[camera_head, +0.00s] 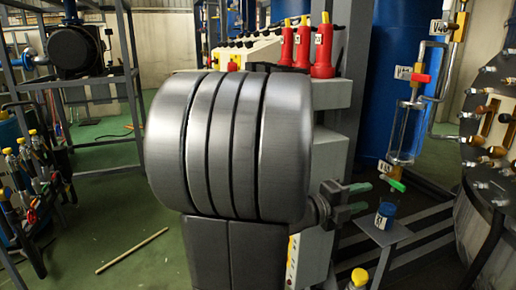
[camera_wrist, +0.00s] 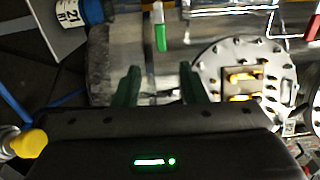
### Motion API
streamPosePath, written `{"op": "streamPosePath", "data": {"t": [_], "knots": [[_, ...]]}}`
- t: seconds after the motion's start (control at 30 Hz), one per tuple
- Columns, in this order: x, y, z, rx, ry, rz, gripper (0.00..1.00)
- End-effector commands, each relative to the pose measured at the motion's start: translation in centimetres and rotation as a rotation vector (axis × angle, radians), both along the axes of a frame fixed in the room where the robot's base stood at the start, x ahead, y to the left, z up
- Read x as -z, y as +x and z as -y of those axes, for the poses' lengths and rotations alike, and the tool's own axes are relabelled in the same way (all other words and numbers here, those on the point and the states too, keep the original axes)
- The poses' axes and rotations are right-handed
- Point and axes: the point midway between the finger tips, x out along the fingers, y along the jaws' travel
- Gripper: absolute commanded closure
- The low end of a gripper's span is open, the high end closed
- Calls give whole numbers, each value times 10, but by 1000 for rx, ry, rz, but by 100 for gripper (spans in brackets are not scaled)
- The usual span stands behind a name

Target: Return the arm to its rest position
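My gripper (camera_head: 364,197) has green fingers and sits right of centre in the head view, just left of a green-handled valve (camera_head: 396,185). In the wrist view the two fingers of my gripper (camera_wrist: 160,70) stand apart with nothing held between them, so it is open. The valve's green handle (camera_wrist: 160,37) shows beyond the fingertips in the wrist view. A large grey ribbed part of my arm fills the middle of the head view and hides what lies behind it.
A blue bottle (camera_head: 385,214) with a white label stands on a small grey stand (camera_head: 391,236) below the valve. A glass vessel (camera_head: 407,132) hangs above it. A large round metal vessel (camera_head: 490,190) stands at right. Green floor (camera_head: 150,255) at left is mostly clear except a stick (camera_head: 132,250).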

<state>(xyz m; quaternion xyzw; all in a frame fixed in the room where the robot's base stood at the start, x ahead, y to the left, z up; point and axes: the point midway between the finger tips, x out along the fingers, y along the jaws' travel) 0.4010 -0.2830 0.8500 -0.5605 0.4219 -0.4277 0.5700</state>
Motion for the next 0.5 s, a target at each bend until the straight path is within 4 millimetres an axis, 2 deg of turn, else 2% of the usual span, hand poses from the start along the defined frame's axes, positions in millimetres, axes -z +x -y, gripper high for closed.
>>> {"op": "streamPosePath", "data": {"t": [0.5], "knots": [[1,24,84,3,-2,1,62]]}}
